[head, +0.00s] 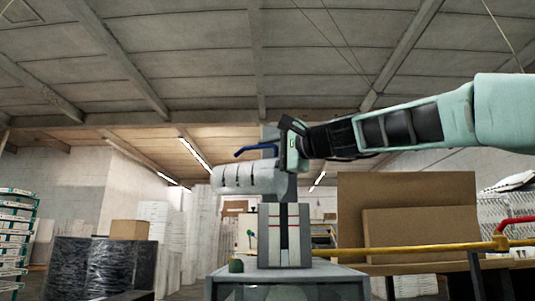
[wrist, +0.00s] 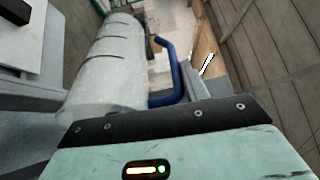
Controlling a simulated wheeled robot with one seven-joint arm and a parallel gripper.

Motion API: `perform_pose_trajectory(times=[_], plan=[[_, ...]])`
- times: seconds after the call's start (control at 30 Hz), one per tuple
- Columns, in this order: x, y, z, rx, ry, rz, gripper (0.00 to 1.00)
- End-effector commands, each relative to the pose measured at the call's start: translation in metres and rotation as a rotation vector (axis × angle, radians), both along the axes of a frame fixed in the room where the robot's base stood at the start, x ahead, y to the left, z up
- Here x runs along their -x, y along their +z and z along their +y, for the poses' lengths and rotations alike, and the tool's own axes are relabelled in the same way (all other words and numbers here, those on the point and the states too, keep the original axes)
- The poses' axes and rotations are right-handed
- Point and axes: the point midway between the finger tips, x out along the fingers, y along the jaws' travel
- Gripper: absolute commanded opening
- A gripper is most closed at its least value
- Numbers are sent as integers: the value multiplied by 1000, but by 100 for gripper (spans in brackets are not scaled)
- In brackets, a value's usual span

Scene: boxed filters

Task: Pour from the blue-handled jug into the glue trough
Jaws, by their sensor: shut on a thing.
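The jug (head: 245,178) is whitish with dark marks along its side and a blue handle (head: 257,150). It is tipped over to nearly level, high above the grey bench. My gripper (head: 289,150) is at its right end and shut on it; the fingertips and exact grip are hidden. In the wrist view the jug (wrist: 105,65) fills the left of centre, with the blue handle (wrist: 172,75) to its right. I cannot pick out the glue trough with certainty, and no stream of liquid shows.
A grey bench (head: 285,274) bears a white and dark upright unit (head: 285,238) below the jug and a small green domed thing (head: 236,265). Brown boards (head: 420,235) and a yellow rail (head: 410,250) stand to the right. Dark wrapped goods (head: 100,268) stand left.

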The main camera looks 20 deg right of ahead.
Motion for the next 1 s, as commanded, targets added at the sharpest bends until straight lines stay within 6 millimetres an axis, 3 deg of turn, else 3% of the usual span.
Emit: perform_pose_trajectory(times=[1.0], plan=[[4, 1, -5, -43, 2, -38, 0]])
